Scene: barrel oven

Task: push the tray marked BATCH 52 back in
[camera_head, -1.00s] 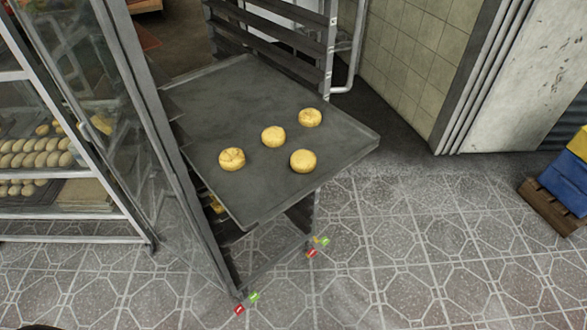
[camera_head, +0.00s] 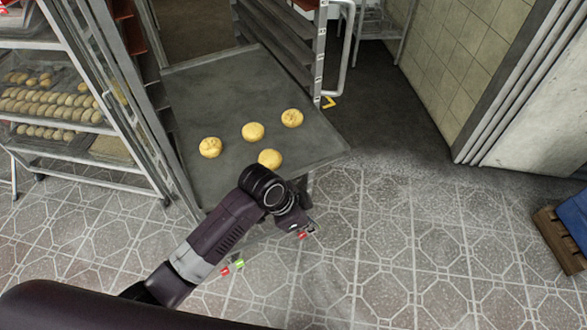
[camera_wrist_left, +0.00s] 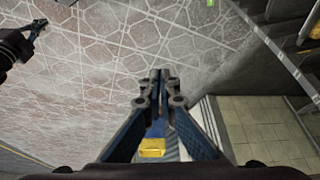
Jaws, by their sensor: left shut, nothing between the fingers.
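A dark grey tray (camera_head: 225,100) with several round buns (camera_head: 252,131) sticks far out of a metal rack in the head view. No BATCH 52 marking is legible on it. My left arm covers part of its front edge. My left gripper (camera_head: 304,224) is by the tray's near right part, mostly hidden behind its own wrist; I cannot tell whether it touches the tray. In the left wrist view the left gripper (camera_wrist_left: 160,76) is shut and empty. What looks like my right gripper (camera_wrist_left: 37,28) shows small at the upper left there; its jaw state is unclear.
The rack's right post (camera_head: 319,60) stands behind the tray. A wall (camera_head: 460,50) and a blue crate (camera_head: 575,215) are at the right. The tiled floor in front is clear.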

